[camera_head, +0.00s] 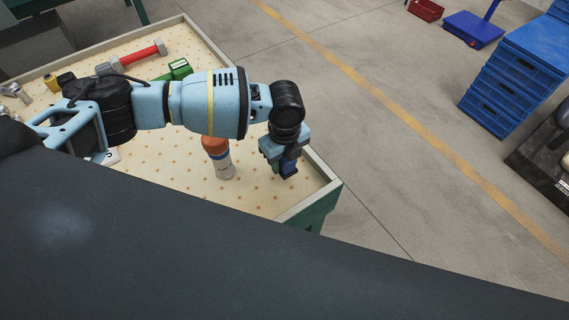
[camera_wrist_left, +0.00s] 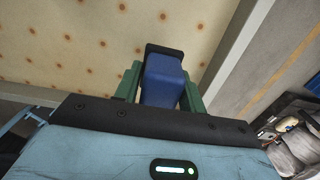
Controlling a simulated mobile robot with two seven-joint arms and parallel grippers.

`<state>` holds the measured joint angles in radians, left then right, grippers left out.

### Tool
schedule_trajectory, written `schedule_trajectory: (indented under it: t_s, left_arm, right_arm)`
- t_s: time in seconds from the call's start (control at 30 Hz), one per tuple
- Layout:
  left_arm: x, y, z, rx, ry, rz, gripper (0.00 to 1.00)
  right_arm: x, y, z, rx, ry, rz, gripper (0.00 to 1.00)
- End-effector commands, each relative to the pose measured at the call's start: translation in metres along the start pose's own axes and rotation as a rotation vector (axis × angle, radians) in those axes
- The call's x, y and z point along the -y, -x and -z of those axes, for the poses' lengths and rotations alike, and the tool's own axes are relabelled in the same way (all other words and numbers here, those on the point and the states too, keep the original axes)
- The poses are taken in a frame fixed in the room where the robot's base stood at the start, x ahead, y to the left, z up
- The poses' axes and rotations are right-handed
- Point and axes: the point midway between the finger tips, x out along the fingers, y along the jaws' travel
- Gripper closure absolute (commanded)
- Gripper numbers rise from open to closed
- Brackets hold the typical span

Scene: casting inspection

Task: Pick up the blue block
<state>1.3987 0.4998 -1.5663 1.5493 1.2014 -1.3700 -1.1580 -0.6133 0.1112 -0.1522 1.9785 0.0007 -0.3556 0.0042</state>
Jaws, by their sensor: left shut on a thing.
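The blue block (camera_head: 289,169) shows below my left gripper (camera_head: 283,166) near the right corner of the table. In the left wrist view the blue block (camera_wrist_left: 164,80) sits between the two green fingers of the left gripper (camera_wrist_left: 160,88), which is shut on it. A dark face shows at the block's far end. In the head view the gripper hides most of the block, and I cannot tell whether it touches the table. My right gripper is not in view.
The pegboard-like table (camera_head: 255,193) has a raised rim. A green part (camera_head: 180,69) and a red-handled tool (camera_head: 140,55) lie farther back. Blue crates (camera_head: 515,75) stand on the floor at right.

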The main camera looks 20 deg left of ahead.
Motion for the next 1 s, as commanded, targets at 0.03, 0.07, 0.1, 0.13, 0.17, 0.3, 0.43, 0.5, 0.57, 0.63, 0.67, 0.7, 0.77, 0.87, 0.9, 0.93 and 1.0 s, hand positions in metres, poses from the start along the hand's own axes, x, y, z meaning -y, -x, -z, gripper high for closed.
schedule_trajectory:
  t_s: [0.03, 0.07, 0.1, 0.13, 0.17, 0.3, 0.43, 0.5, 0.57, 0.63, 0.67, 0.7, 0.77, 0.87, 0.9, 0.93, 1.0]
  left_arm:
    - [0.000, 0.010, -0.001, 0.001, 0.000, 0.003, 0.83]
    - [-0.006, 0.009, 0.003, 0.000, -0.001, -0.001, 0.83]
    - [-0.013, 0.010, 0.007, 0.000, -0.004, 0.000, 0.83]
    - [-0.019, 0.011, 0.009, -0.001, -0.003, 0.000, 0.83]
    - [-0.025, 0.012, 0.013, 0.000, -0.003, 0.001, 0.83]
    - [-0.055, 0.016, 0.029, 0.001, -0.004, 0.002, 0.83]
    - [-0.083, 0.018, 0.045, 0.001, -0.003, 0.002, 0.83]
    - [-0.096, 0.019, 0.052, 0.000, -0.003, 0.001, 0.83]
    - [-0.106, 0.020, 0.057, 0.001, -0.002, 0.001, 0.83]
    - [-0.116, 0.021, 0.063, 0.000, -0.002, 0.001, 0.83]
    - [-0.120, 0.021, 0.065, 0.000, -0.002, 0.002, 0.83]
    - [-0.124, 0.021, 0.068, 0.001, -0.002, 0.001, 0.83]
    - [-0.130, 0.021, 0.071, 0.001, -0.001, 0.000, 0.83]
    - [-0.137, 0.022, 0.074, 0.001, -0.001, 0.000, 0.83]
    - [-0.138, 0.022, 0.075, 0.001, -0.001, 0.000, 0.83]
    - [-0.139, 0.022, 0.076, 0.001, -0.001, 0.000, 0.83]
    - [-0.140, 0.022, 0.076, 0.001, 0.000, 0.001, 0.83]
  right_arm:
    - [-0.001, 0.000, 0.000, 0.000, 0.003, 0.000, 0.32]
    - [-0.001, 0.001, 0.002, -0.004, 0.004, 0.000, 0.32]
    - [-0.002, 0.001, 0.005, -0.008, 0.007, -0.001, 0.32]
    - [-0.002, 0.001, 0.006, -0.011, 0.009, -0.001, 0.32]
    - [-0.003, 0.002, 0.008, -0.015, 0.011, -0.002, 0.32]
    - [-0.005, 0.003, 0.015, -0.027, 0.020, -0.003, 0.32]
    - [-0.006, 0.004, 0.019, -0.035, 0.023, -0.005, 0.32]
    - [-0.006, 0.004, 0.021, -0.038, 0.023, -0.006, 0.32]
    - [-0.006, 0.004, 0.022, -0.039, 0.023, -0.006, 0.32]
    - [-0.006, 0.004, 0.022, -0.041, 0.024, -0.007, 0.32]
    - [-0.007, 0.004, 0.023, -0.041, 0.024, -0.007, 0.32]
    - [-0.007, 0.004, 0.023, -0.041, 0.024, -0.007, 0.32]
    - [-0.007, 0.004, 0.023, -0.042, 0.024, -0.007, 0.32]
    - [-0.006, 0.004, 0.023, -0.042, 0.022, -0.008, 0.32]
    - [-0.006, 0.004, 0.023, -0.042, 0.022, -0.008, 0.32]
    - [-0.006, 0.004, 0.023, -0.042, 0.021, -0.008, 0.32]
    - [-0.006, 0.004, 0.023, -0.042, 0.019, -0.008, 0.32]
